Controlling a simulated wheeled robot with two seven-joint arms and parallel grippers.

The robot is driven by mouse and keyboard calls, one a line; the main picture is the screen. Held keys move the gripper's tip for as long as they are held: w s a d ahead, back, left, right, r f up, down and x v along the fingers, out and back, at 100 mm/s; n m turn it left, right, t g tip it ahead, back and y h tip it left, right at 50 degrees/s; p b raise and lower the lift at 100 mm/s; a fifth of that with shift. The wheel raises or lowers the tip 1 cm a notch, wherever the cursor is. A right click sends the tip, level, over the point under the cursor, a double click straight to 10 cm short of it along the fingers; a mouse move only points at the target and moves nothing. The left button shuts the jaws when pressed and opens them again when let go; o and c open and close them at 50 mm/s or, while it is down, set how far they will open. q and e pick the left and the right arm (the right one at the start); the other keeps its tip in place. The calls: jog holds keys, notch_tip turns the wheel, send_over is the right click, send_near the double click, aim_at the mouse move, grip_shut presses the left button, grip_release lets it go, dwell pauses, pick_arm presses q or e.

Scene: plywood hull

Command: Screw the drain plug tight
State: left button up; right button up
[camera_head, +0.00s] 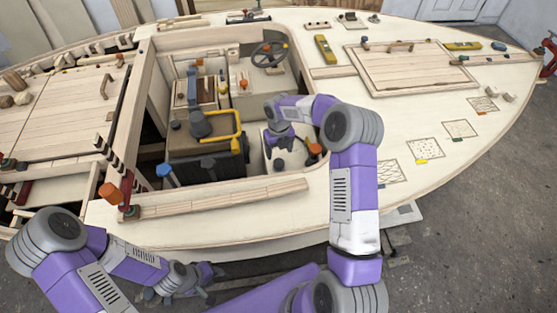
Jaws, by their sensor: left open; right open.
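My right gripper (280,151) is open and points down into the boat's cockpit well, over a pale floor panel. A small dark round piece (279,164) sits just below its fingers; I cannot tell if it is the drain plug or if the fingers touch it. An orange-topped knob (314,150) stands to the right of the gripper. My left gripper (212,273) is open, low outside the hull, below the near side deck, and well away from the cockpit. No part is clearly recognisable as the drain plug at this size.
A steering wheel (269,55) stands at the back. The cockpit's near coaming (225,197) lies between my two grippers. A hatch (410,68) and small tools lie on the right deck.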

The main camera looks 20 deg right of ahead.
aim_at(279, 163)
notch_tip(279, 163, down, 7)
jog(key=shift+r+b, duration=0.1)
jog(key=shift+b, duration=0.75)
jog(key=c, duration=1.1)
